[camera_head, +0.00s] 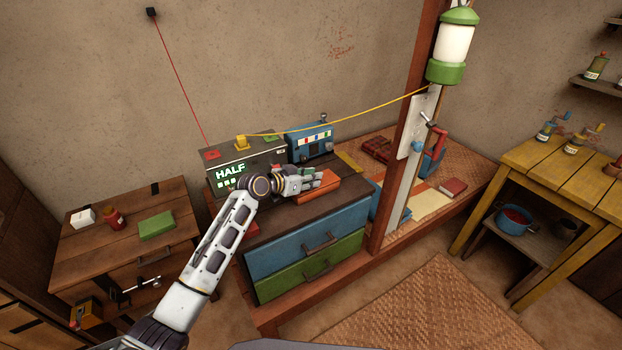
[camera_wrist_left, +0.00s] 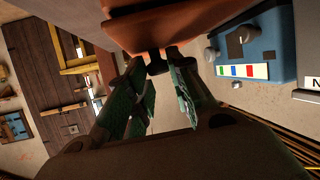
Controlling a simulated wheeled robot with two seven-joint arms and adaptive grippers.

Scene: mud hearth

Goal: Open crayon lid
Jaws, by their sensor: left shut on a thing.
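An orange-brown box or lid (camera_head: 322,193), which I take to be the crayon lid, lies on the dark top of the drawer chest (camera_head: 268,223). My left gripper (camera_head: 319,178) reaches it from the left and covers part of it. In the left wrist view the orange surface (camera_wrist_left: 150,25) fills the top middle. There the left gripper (camera_wrist_left: 153,70) is shut on a small dark knob (camera_wrist_left: 155,66) at its edge, between the green fingers. Whether the lid is raised is hard to tell. My right gripper is not in view.
A grey box with a HALF display (camera_head: 231,177) stands behind my wrist. A blue device with coloured marks (camera_head: 314,146) stands behind the lid and shows in the wrist view (camera_wrist_left: 245,48). A wooden post (camera_head: 394,190) rises to the right. A yellow cord (camera_head: 370,117) hangs above.

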